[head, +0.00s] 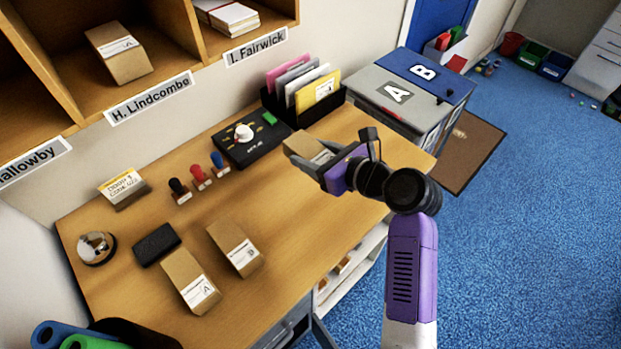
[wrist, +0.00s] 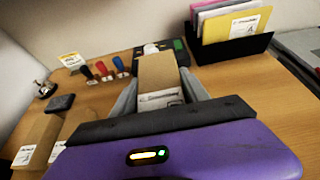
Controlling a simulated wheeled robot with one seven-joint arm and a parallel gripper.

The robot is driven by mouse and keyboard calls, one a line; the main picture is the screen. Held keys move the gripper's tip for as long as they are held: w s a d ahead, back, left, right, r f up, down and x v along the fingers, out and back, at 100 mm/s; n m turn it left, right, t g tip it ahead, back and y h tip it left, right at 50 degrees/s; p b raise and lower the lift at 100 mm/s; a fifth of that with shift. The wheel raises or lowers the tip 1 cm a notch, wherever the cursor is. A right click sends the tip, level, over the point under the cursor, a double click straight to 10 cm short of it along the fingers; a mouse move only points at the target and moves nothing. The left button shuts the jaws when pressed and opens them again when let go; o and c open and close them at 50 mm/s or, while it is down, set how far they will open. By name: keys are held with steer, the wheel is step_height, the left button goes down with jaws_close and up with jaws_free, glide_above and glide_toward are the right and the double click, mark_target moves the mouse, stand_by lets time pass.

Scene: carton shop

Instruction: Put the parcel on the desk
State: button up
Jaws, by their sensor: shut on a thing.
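My gripper (head: 325,163) is shut on a brown cardboard parcel (head: 303,145) with a white label. In the wrist view the same parcel (wrist: 158,80) sits between the two grey fingers (wrist: 160,92). In the head view it is over the right part of the wooden desk (head: 300,240). I cannot tell whether its underside touches the desk. Two more brown parcels lie on the desk at the front left: one labelled A (head: 188,277) and one labelled B (head: 236,246). Both also show at the lower left in the wrist view.
A black device with a white dial (head: 248,140) and a black file holder (head: 309,108) stand behind the held parcel. Several stamps (head: 200,176), a black pad (head: 156,244), a bell (head: 96,247) and a small sign (head: 123,187) stand left. The desk's centre is clear.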

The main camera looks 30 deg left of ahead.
mark_target(312, 189)
step_height(312, 189, down, 10)
steer(key=shift+r, duration=0.1)
stand_by(0.4)
steer(key=o, duration=1.6)
steer(key=v, duration=1.2)
